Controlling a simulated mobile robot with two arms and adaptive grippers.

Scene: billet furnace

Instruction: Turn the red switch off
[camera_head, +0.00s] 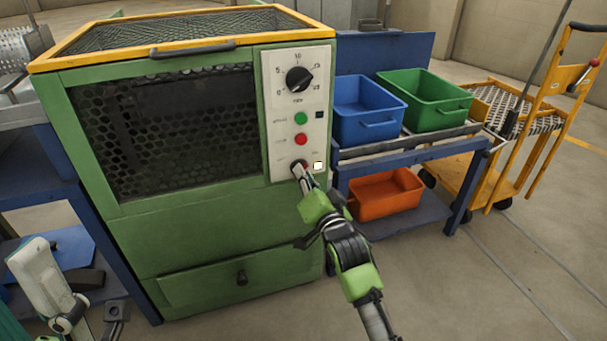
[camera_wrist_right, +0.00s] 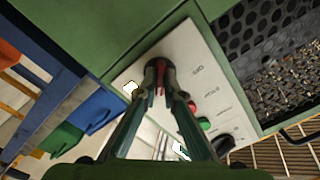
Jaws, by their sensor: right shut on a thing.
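The red switch (camera_wrist_right: 160,75) sits on the light control panel (camera_head: 287,133) of the green furnace (camera_head: 200,233), at the panel's lower end below the round buttons. My right gripper (camera_head: 300,168) reaches up to it from the lower right in the head view. In the wrist view its fingertips (camera_wrist_right: 159,70) are closed around the switch from both sides. The fingers cover most of the switch, so its exact turn angle is hard to tell. A small white lit square (camera_head: 318,165) shows beside it.
Above the switch are a red button (camera_head: 301,140), a green button (camera_head: 300,118) and a black dial (camera_head: 298,79). To the right stands a blue cart with a blue bin (camera_head: 365,110), a green bin (camera_head: 424,95) and an orange bin (camera_head: 385,193). The floor at front right is clear.

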